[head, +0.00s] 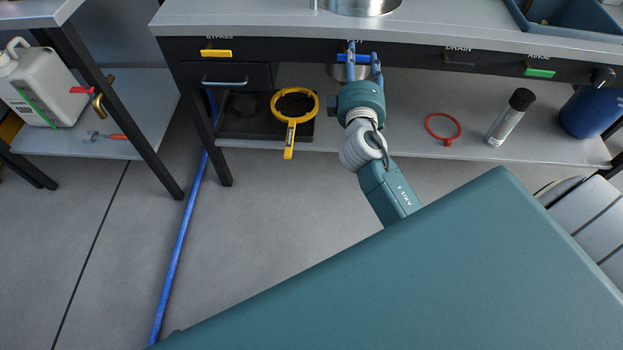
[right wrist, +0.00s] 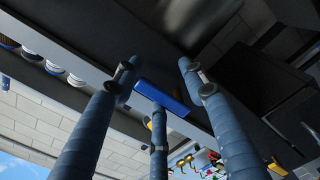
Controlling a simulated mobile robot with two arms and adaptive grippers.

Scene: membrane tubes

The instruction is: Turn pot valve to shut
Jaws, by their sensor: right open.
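The pot valve has a blue bar handle (head: 343,58) on the dark front panel under the bench top, lying crosswise in the head view. The label above it is mostly covered by my gripper. My right gripper (head: 361,60) is at this handle, with its fingers reaching up around it. In the right wrist view the blue handle (right wrist: 162,97) lies between the spread fingers, close to the tip of the middle one. The gripper is open; whether any finger touches the handle I cannot tell. My left gripper is not in view.
The panel also carries a yellow bypass handle (head: 216,53), a dark drain handle (head: 458,63) and a green handle (head: 539,72). The shelf below holds a yellow ring tool (head: 290,125), a red ring (head: 442,127), a black-capped tube (head: 511,117) and a blue container (head: 590,112).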

